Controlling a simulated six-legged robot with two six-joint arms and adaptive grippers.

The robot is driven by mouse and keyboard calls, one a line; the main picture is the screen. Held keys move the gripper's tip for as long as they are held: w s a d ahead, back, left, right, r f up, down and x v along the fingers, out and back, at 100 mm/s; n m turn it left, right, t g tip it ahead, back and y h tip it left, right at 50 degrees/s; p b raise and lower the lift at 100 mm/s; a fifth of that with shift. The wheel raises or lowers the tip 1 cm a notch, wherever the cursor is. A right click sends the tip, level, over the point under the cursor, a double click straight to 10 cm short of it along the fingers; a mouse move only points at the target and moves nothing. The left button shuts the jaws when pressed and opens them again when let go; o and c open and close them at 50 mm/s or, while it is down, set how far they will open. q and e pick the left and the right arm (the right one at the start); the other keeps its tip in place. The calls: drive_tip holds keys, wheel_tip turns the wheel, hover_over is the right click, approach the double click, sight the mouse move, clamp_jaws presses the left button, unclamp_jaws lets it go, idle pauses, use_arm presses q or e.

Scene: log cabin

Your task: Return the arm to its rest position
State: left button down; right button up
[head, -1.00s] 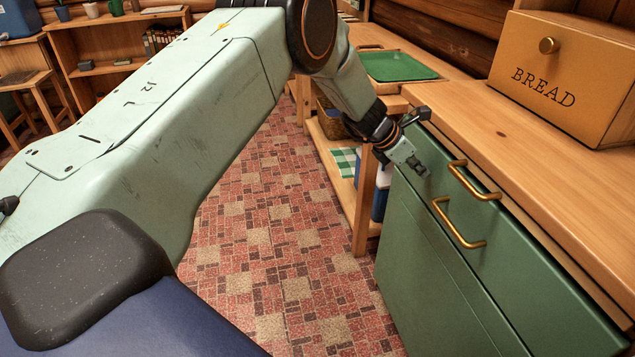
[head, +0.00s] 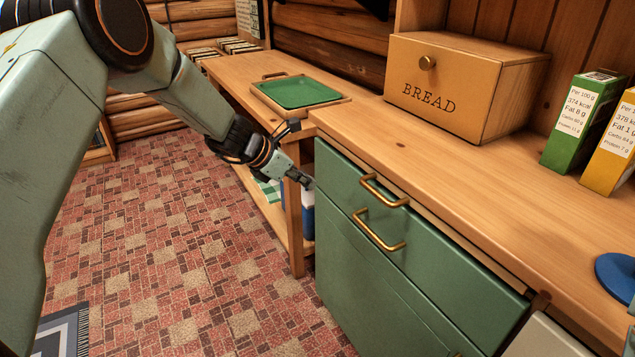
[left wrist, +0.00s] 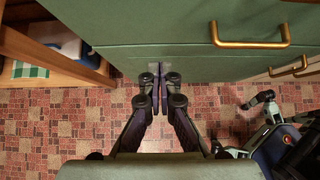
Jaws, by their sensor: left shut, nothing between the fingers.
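My left arm comes in from the left in the head view. Its gripper (head: 305,180) points to the right, close to the left edge of the green cabinet (head: 335,240). In the left wrist view the gripper (left wrist: 156,85) has its fingers together, with nothing between them. There the fingertips point toward the cabinet front (left wrist: 140,25), near its lower edge. I cannot tell whether they touch it. My right gripper does not show clearly in either view.
The cabinet has brass handles (head: 378,230) that stick out. A wooden counter (head: 430,150) holds a bread box (head: 460,85) and two food boxes (head: 575,120). A green tray (head: 298,92) stands farther back. A low shelf (left wrist: 60,45) is beside the cabinet. The patterned floor (head: 170,240) is open.

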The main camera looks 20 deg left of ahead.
use_arm(q)
drive_tip(key=s+a+f+m+g+y, duration=0.1)
drive_tip(key=s+a+f+m+y, duration=0.2)
drive_tip(key=s+f+m, duration=0.5)
drive_tip(key=s+a+f+m+g+y, duration=0.25)
drive_tip(key=s+f+m+y, duration=0.2)
drive_tip(key=s+m, duration=0.35)
drive_tip(key=s+d+f+m+g, duration=0.1)
drive_tip(key=s+d+f+m, duration=0.1)
drive_tip(key=s, duration=0.8)
drive_tip(key=s+d+f+m+g+h, duration=0.1)
drive_tip(key=s+d+f+m, duration=0.2)
drive_tip(key=s, duration=0.8)
drive_tip(key=s+d+f+m+g, duration=0.1)
drive_tip(key=s+d+f+m, duration=0.2)
drive_tip(key=s+m, duration=0.3)
drive_tip(key=s, duration=0.4)
drive_tip(key=shift+s+p, duration=0.3)
drive_tip(key=shift+p, duration=0.05)
drive_tip(key=shift+r+h, duration=0.15)
drive_tip(key=shift+h, duration=0.1)
